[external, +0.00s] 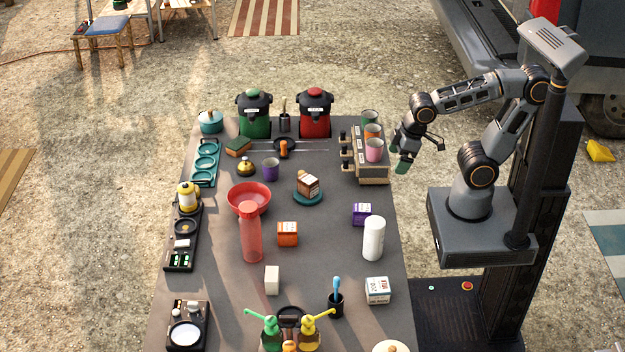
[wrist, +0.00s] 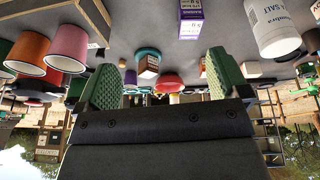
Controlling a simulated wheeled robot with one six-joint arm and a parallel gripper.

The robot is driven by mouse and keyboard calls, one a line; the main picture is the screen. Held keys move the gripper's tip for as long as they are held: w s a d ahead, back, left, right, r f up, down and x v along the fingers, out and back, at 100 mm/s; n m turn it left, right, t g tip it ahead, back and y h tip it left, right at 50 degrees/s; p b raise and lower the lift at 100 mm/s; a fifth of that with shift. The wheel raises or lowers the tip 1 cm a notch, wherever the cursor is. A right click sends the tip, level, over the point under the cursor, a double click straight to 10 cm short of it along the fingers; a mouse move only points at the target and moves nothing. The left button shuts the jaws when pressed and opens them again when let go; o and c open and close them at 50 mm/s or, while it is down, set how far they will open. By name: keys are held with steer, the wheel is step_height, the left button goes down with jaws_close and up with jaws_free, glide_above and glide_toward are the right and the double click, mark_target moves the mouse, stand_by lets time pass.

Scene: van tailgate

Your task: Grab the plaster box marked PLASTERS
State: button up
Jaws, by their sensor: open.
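I cannot read the word PLASTERS on any box. A white box with printing and a red mark (external: 377,290) stands at the near right of the table. A purple box (external: 361,213) stands farther back; it also shows at the top of the wrist view (wrist: 190,18). An orange box (external: 288,233) is mid-table, and a brown box (external: 308,184) sits on a teal dish. A small plain pale box (external: 272,280) is near the front. My gripper (external: 403,160) is open and empty beyond the table's right edge, beside the cup stand. Its green-padded fingers are apart in the wrist view (wrist: 163,82).
A wooden stand (external: 371,170) with several cups is close left of my gripper. A white canister (external: 373,238) stands between the purple and white boxes. A red bottle (external: 251,232), red bowl (external: 248,198) and pump bottles (external: 310,333) crowd the table.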

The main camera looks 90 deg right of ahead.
steer(key=w+n+t+h+b, duration=0.25)
steer(key=w+n+h, duration=0.25)
steer(key=w+n, duration=0.7)
steer(key=n+t+y+b, duration=0.5)
steer(key=n+t, duration=0.7)
steer(key=n, duration=1.1)
glide_above(267, 273)
steer(key=s, duration=0.3)
steer(key=f, duration=0.9)
steer(key=shift+a+f, duration=0.2)
steer(key=shift+f, duration=0.85)
step_height(267, 273, down, 4)
steer(key=shift+d+p, duration=0.1)
steer(key=shift+p, duration=0.2)
steer(key=shift+w+f, duration=0.15)
steer(key=shift+w, duration=1.35)
